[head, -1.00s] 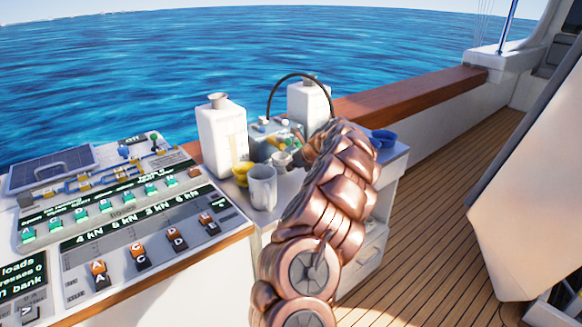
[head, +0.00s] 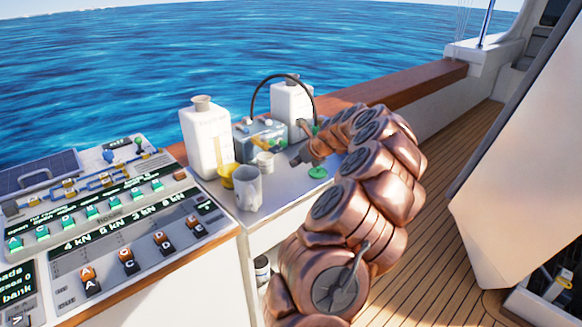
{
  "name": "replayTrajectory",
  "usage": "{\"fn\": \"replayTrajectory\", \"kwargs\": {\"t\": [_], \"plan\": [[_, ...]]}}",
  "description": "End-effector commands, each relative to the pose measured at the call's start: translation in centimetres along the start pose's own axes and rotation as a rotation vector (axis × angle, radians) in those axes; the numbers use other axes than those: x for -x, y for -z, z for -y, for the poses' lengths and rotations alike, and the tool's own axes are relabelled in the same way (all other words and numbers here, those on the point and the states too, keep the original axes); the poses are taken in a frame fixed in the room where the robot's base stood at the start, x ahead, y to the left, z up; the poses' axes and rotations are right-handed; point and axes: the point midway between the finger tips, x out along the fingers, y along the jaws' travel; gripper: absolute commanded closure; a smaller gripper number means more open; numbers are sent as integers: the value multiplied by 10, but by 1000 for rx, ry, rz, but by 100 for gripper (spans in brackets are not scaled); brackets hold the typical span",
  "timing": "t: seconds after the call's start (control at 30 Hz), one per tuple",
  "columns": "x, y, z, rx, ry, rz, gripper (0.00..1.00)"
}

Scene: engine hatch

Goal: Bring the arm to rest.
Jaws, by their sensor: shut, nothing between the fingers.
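My copper-coloured arm rises from the bottom middle, bends over at the right of the white counter (head: 285,190) and reaches back left. My gripper (head: 296,160) is at its end, low over the counter, small and dark in this view. It is shut and holds nothing. It points left, just right of a small cream cup (head: 265,163) and in front of the clear box with coloured parts (head: 262,138). I cannot tell if it touches anything.
Two white jugs (head: 208,141) (head: 291,106), a yellow cup (head: 226,174), a grey mug (head: 247,187) and a green disc (head: 318,172) crowd the counter. A black hose (head: 270,79) arches behind. A control panel (head: 110,215) stands left. Wooden deck (head: 440,235) lies open right.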

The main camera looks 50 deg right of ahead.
Motion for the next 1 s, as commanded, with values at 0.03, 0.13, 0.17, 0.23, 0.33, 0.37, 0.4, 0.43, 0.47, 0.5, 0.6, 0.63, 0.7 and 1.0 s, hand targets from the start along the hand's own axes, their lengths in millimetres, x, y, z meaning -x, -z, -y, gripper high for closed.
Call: {"fn": "replayTrajectory", "kwargs": {"t": [0.03, 0.13, 0.17, 0.23, 0.33, 0.37, 0.4, 0.43, 0.47, 0.5, 0.6, 0.63, 0.7, 1.0], "plan": [[4, 0, 0, 0, 0, 0, 100], [8, 1, 0, -1, 0, -1, 100], [9, 1, 0, -1, 0, -2, 100], [10, 1, 0, -1, 0, -2, 100], [10, 1, 0, -1, 0, -2, 100], [10, 1, 0, -1, 0, -2, 100], [10, 1, 0, 0, 0, -2, 100], [10, 0, -1, 4, -2, -2, 100], [10, -2, -4, 13, -6, -2, 100], [10, -5, -10, 32, -15, -3, 100], [10, -20, -41, 129, -59, -8, 100], [11, -26, -53, 171, -78, -9, 100], [15, -42, -88, 292, -124, -9, 100], [52, -70, -264, 932, -374, -16, 100]]}}
